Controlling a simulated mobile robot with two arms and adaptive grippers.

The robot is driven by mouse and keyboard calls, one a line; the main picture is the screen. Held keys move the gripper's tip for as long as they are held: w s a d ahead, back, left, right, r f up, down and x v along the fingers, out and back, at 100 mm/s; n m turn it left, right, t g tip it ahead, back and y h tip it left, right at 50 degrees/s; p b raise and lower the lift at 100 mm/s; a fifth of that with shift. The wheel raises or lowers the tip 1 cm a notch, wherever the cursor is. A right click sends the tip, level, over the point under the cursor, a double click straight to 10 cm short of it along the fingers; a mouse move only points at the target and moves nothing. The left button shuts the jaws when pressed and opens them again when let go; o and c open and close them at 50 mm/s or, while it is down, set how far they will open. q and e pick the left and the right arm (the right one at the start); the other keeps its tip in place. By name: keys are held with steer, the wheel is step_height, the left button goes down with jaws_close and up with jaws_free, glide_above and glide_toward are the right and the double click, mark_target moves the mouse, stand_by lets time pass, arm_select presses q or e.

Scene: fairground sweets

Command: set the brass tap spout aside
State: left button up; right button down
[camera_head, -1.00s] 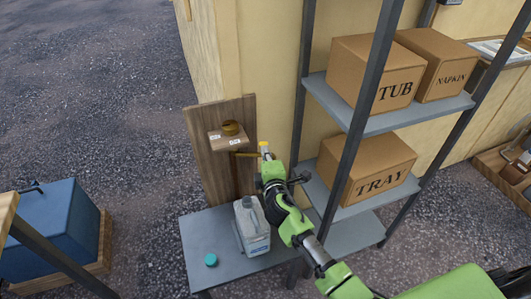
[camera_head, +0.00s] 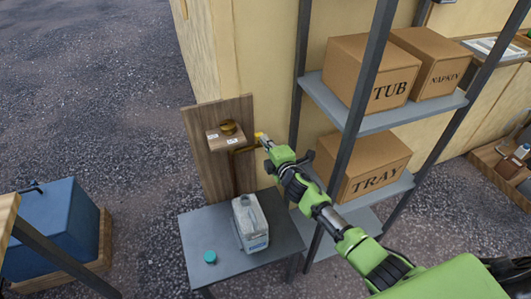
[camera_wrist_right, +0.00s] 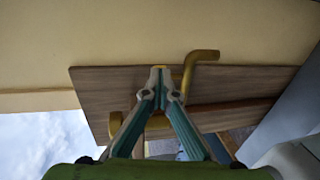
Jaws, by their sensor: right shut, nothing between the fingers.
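My right gripper (camera_head: 262,139) is at the spout's right side in the head view. Its fingers (camera_wrist_right: 160,72) meet at the tips with nothing held, close to the pipe; I cannot tell whether they touch it. My left gripper is out of view.
A grey table (camera_head: 190,228) below holds a pale jug (camera_head: 250,226) and a teal cap (camera_head: 210,257). A metal shelf rack with cardboard boxes (camera_head: 362,168) stands close to the right, beside my right arm. Left of the board is open ground.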

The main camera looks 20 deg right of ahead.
steer(key=s+r, duration=0.2)
steer(key=s, duration=0.9)
steer(key=shift+s+d+r, duration=0.15)
steer(key=shift+s+d, duration=0.15)
steer(key=shift+s, duration=0.1)
